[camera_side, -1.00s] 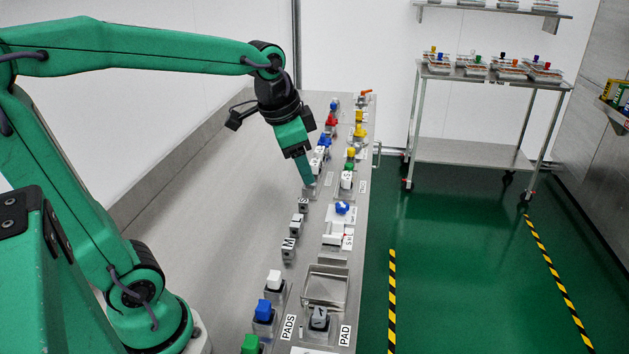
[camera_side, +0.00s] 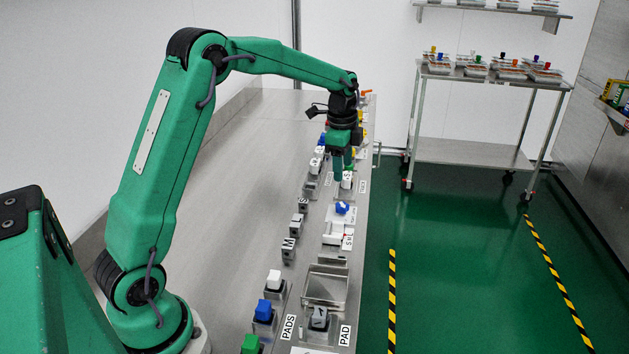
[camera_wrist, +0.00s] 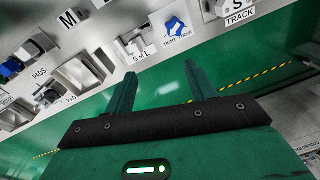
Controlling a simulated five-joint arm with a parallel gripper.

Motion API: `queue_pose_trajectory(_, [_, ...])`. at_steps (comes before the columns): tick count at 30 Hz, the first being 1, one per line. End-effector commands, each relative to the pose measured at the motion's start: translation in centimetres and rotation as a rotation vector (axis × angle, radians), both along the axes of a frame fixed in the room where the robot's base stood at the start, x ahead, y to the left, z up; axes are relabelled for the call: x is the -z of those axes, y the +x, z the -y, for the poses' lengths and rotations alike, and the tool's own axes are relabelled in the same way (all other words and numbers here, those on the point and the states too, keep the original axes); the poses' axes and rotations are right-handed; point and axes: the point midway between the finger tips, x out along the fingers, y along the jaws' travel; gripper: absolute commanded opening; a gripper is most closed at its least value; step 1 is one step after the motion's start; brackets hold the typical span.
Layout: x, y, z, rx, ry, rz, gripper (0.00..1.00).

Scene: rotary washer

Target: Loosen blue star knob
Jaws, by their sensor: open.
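The blue star knob (camera_side: 342,207) sits on a white plate on the right row of the bench in the side view. It also shows near the top middle of the wrist view (camera_wrist: 174,24), on a white card with a printed label that seems to read tight and loose. My gripper (camera_side: 343,173) points down beyond the knob, above the white S block, apart from the knob. In the wrist view my gripper's two green fingers (camera_wrist: 162,72) are spread with nothing between them, and the knob is ahead of them.
A white block marked S (camera_side: 347,181) stands just beyond the knob. A white slider (camera_side: 333,236) is on the near side, then a clear tray (camera_side: 326,286). Several knobs and coloured pads line the bench. The bench surface (camera_side: 230,200) at left is bare.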

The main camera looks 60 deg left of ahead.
Motion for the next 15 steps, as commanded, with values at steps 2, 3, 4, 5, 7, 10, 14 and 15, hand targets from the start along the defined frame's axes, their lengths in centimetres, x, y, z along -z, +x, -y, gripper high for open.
queue_pose_trajectory(2, [1.8, 1.0, -0.9, 0.045, -0.002, -0.024, 0.55])
queue_pose_trajectory(3, [2.6, 1.5, -1.3, 0.069, -0.002, -0.033, 0.55])
queue_pose_trajectory(4, [3.1, 1.8, -1.6, 0.087, -0.003, -0.039, 0.55])
queue_pose_trajectory(5, [3.7, 2.1, -1.9, 0.102, -0.004, -0.047, 0.55])
queue_pose_trajectory(7, [4.8, 2.6, -2.5, 0.137, -0.005, -0.06, 0.55])
queue_pose_trajectory(10, [6.1, 3.2, -3.1, 0.173, -0.008, -0.073, 0.55])
queue_pose_trajectory(14, [6.9, 3.5, -3.5, 0.2, -0.01, -0.082, 0.55])
queue_pose_trajectory(15, [7.0, 3.6, -3.5, 0.204, -0.01, -0.083, 0.55])
